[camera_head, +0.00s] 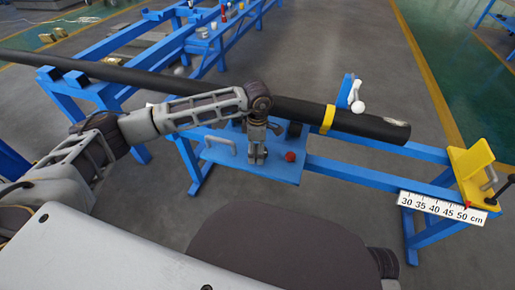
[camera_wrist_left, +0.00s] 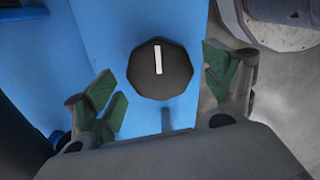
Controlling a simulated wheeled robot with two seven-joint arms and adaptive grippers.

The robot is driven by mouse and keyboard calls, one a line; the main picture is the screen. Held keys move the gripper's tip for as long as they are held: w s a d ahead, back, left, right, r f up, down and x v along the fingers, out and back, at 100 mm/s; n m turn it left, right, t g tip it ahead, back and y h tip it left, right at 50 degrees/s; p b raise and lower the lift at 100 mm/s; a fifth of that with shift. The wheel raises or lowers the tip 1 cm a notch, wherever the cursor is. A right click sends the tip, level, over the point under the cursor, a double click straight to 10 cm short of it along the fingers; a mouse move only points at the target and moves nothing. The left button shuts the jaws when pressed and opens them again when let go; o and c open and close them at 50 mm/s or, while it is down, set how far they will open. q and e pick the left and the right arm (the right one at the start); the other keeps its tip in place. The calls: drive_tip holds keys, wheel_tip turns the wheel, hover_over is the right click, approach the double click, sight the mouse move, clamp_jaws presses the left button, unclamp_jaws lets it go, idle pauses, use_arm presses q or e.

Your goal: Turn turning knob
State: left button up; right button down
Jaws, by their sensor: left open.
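The turning knob (camera_wrist_left: 160,75) is a dark, many-sided disc with a white line on its face, on a blue panel (camera_wrist_left: 165,18) in the left wrist view. The line stands nearly upright in that view. My left gripper (camera_wrist_left: 160,94) is open, with a green-padded finger on each side of the knob and a visible gap to it. In the head view my left gripper (camera_head: 257,157) points down over the blue plate (camera_head: 275,171) of the stand and hides the knob. My right gripper is not in view.
A red ball (camera_head: 290,156) and a grey handle (camera_head: 219,145) flank the gripper on the plate. A yellow bracket (camera_head: 470,160) and a ruler (camera_head: 442,207) are at right.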

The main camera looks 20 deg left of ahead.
use_arm(q)
wheel_tip(320, 180, up, 12)
idle(0.8)
drive_tip(key=shift+d, duration=0.1)
idle(0.4)
